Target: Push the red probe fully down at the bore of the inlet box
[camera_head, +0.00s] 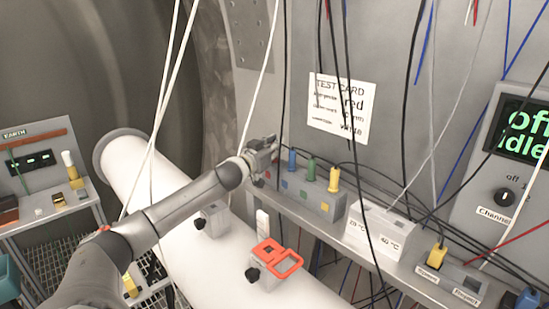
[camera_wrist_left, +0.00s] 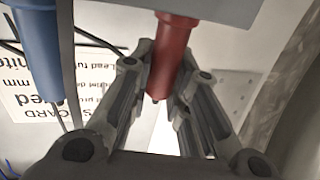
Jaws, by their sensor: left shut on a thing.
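My left gripper (camera_head: 262,150) is at the left end of a grey probe rack (camera_head: 322,203). In the left wrist view my left gripper (camera_wrist_left: 160,95) is shut on the red probe (camera_wrist_left: 173,45), which sits between its two fingers. In the head view the gripper hides the red probe. In the wrist view the probe's far end meets a grey surface; I cannot tell whether it is still seated. Two grey boxes with black knobs sit on the white pipe, a rear one (camera_head: 212,221) and a front one with an orange-red frame (camera_head: 275,258). I cannot tell which is the inlet box. My right gripper is not in view.
Blue (camera_head: 292,160), green (camera_head: 311,169) and yellow (camera_head: 334,179) probes stand in the rack. A white temperature block (camera_head: 377,232) is to its right. Several cables hang across the view. A test card (camera_head: 340,106) is on the wall, and a display (camera_head: 522,130) reads "off idle".

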